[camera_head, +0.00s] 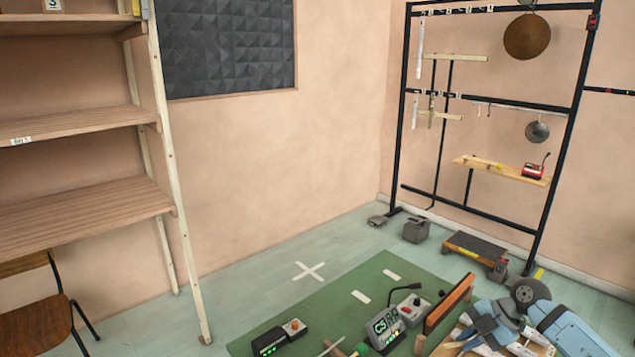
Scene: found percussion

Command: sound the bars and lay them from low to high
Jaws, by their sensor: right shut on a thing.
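My right gripper (488,328) is at the bottom right, low over pale wooden pieces (452,346). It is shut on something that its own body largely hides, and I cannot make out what. A tuner-like box with green characters (384,328) stands on the green mat left of it. Another box with a green display (270,342) is farther left. My left gripper is out of view.
An upright reddish-brown board (449,304) stands between the tuner and my right arm. The green mat (322,317) has free room at its back left. A wooden shelf (85,120) and chair (38,327) stand left. A low step (474,250) and dark box (416,230) sit by the rack (575,110).

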